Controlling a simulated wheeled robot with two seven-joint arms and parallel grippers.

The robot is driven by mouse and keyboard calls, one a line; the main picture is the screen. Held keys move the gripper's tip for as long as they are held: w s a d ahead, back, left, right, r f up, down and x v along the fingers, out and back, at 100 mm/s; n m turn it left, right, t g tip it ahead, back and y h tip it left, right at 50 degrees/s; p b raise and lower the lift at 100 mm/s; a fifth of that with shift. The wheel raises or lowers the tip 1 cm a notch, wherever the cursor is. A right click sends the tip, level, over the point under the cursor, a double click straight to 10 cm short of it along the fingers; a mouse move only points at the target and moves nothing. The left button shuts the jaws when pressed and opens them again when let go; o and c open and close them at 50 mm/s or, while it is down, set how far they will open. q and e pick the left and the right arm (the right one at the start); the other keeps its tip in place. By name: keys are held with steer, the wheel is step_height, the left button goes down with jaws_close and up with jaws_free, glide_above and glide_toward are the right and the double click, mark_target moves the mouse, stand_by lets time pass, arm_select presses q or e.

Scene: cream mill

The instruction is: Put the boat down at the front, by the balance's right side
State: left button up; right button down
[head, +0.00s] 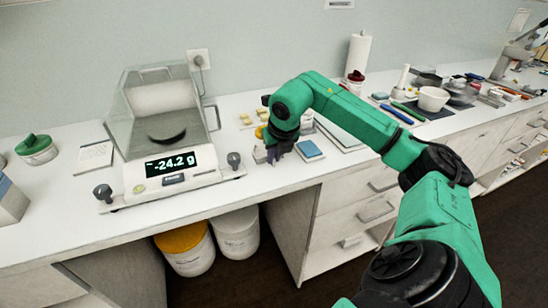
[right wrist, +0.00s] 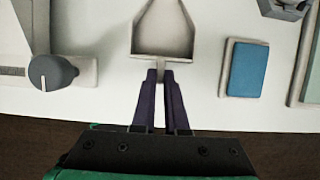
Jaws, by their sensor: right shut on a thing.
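The balance (head: 185,183) stands on the counter at the left of the head view, with a glass draft shield and a display reading -24.2 g. Its dark round pan (head: 166,131) looks empty. My right gripper (head: 272,157) is over the counter's front, just right of the balance. In the right wrist view its dark fingers (right wrist: 160,76) are shut on the near edge of the pale boat (right wrist: 165,45). The boat is at or close above the counter; I cannot tell if it touches. A balance knob (right wrist: 50,72) lies to its left. My left gripper is not in view.
A blue-topped pad (head: 308,149) lies just right of the gripper; it also shows in the right wrist view (right wrist: 246,69). The counter's front edge is close below. Small yellow items (head: 250,117) and a paper roll (head: 358,52) are behind.

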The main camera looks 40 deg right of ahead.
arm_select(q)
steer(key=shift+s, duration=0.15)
arm_select(e)
steer(key=shift+w, duration=0.1)
steer(key=c, duration=0.9)
jaws_free()
steer(key=shift+c, duration=0.2)
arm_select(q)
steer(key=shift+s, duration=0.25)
arm_select(e)
steer(key=shift+r, duration=0.15)
arm_select(q)
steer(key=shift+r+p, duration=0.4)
steer(key=shift+p, duration=0.05)
arm_select(e)
steer(key=v, duration=1.2)
steer(key=shift+a, duration=0.1)
